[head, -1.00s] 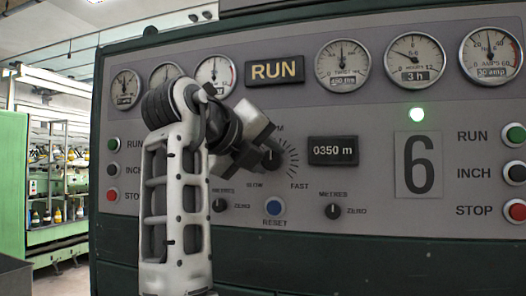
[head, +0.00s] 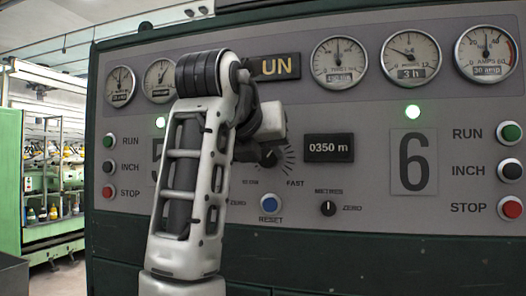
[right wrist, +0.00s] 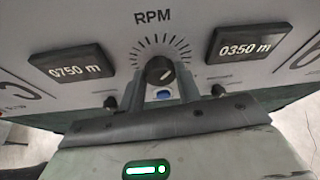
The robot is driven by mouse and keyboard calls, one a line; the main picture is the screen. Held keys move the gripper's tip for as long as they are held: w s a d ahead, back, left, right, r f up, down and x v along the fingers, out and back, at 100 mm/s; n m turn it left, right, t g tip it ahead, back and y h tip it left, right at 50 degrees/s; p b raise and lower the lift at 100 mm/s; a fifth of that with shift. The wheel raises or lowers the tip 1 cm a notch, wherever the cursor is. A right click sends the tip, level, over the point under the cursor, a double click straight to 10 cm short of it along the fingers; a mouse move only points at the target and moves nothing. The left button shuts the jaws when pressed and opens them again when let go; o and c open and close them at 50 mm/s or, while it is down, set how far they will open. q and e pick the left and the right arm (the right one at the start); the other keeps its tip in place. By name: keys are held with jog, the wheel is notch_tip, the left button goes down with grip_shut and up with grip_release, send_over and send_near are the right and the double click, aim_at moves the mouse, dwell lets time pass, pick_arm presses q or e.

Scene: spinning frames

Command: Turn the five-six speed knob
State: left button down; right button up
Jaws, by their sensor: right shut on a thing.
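The five-six speed knob (right wrist: 160,72) is a dark round knob inside a ring of tick marks under "RPM" in the right wrist view. A short light line shows on its face. In the head view the knob (head: 268,157) is partly covered by my right gripper (head: 262,147). My right gripper is shut on the knob, with its fingers (right wrist: 161,80) at the knob's two sides in the right wrist view. My left gripper is in neither view.
Below the knob are a blue reset button (head: 271,203) and a small metres knob (head: 328,208). A 0350 m counter (head: 329,147) sits to the right. A 0750 m counter (right wrist: 72,66) shows in the wrist view. Stop buttons (head: 510,207) are at the edge.

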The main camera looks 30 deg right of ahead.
dwell(0.5)
jog(key=o, duration=1)
jog(key=shift+c, duration=0.2)
